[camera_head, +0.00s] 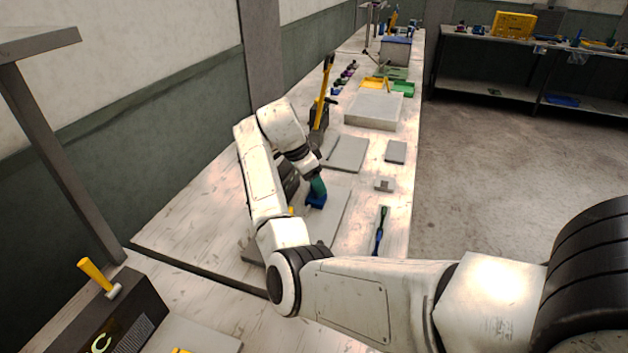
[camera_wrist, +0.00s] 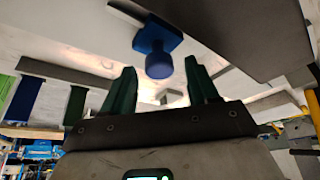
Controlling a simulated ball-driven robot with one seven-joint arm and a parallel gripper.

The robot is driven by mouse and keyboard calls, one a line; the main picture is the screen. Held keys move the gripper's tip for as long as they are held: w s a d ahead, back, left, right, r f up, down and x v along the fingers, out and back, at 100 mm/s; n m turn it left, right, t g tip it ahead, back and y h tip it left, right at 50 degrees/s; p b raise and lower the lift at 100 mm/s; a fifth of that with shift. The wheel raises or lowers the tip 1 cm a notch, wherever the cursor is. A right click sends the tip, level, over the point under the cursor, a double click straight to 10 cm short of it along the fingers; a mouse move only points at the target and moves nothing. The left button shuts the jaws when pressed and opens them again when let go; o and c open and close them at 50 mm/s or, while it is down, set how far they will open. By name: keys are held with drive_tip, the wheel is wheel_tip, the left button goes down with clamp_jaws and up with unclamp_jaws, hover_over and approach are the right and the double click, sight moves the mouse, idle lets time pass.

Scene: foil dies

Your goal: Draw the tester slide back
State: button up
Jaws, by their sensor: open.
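My gripper (camera_head: 318,187) reaches down over the bench in the head view, its green fingers just above a blue piece (camera_head: 316,201). In the wrist view my gripper (camera_wrist: 160,66) is open, with one green finger on each side. A blue round knob (camera_wrist: 159,66) on a blue block (camera_wrist: 152,37) shows between the two fingertips, with a gap on both sides. I take this blue piece to be the tester slide's handle. I cannot tell how deep the knob sits between the fingers. Most of the tester is hidden behind my arm.
A yellow-handled lever (camera_head: 323,92) stands behind my gripper. A flat grey plate (camera_head: 345,153), a small grey block (camera_head: 384,185) and a blue-green tool (camera_head: 381,230) lie nearby. A pale grey box (camera_head: 374,110) stands farther back. A dark box with a yellow handle (camera_head: 97,274) is front left.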

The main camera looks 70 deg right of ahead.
drive_tip(key=shift+s+d+f, duration=0.1)
drive_tip(key=shift+f, duration=0.25)
drive_tip(key=shift+c, duration=0.3)
clamp_jaws()
